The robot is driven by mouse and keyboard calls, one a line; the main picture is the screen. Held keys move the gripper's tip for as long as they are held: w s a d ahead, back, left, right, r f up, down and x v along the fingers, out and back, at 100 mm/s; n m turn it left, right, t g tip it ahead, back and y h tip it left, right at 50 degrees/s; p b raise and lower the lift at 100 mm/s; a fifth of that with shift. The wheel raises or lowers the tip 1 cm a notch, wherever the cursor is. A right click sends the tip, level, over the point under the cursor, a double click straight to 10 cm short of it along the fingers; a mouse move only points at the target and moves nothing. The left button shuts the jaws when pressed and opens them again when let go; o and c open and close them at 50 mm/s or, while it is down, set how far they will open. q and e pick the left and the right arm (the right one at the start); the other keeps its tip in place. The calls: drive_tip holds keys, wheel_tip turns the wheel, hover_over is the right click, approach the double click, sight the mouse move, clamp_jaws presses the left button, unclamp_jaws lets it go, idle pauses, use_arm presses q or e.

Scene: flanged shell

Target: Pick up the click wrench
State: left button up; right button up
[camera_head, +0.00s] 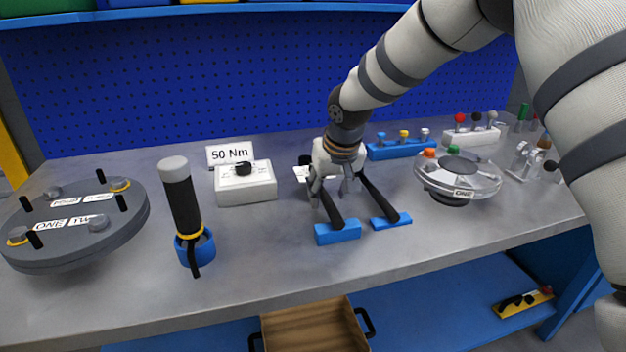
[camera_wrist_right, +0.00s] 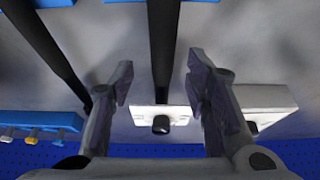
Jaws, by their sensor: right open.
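Two long black bars lie side by side, each leading to a blue block. The left bar (camera_head: 332,208) meets the larger blue block (camera_head: 338,233), the right bar (camera_head: 378,195) the flatter one (camera_head: 391,220). I take them for wrenches; no mark shows which is the click wrench. My right gripper (camera_head: 332,190) is open and points down over the left bar. In the right wrist view this bar (camera_wrist_right: 163,50) runs between the open fingers (camera_wrist_right: 160,82), with no clear contact. Its far end, at a white plate with a black square stub (camera_wrist_right: 160,124), is partly hidden in the head view.
A white box (camera_head: 246,186) with a 50 Nm sign (camera_head: 229,154) stands left of the gripper. A black cylinder (camera_head: 182,205) stands upright in a blue ring. A round grey plate (camera_head: 72,228) lies far left. A clear flanged disc (camera_head: 458,180) and blue rack (camera_head: 398,149) stand right.

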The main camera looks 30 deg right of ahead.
sight(326, 196)
drive_tip(key=x, duration=0.3)
drive_tip(key=shift+a+f, duration=0.1)
drive_tip(key=shift+f, duration=0.15)
use_arm(q)
drive_tip(key=shift+s+f, duration=0.25)
drive_tip(key=shift+f, duration=0.05)
use_arm(e)
drive_tip(key=shift+w+r, duration=0.1)
drive_tip(key=shift+r, duration=0.05)
clamp_jaws()
drive_tip(key=shift+r, duration=0.1)
drive_tip(key=shift+r, duration=0.1)
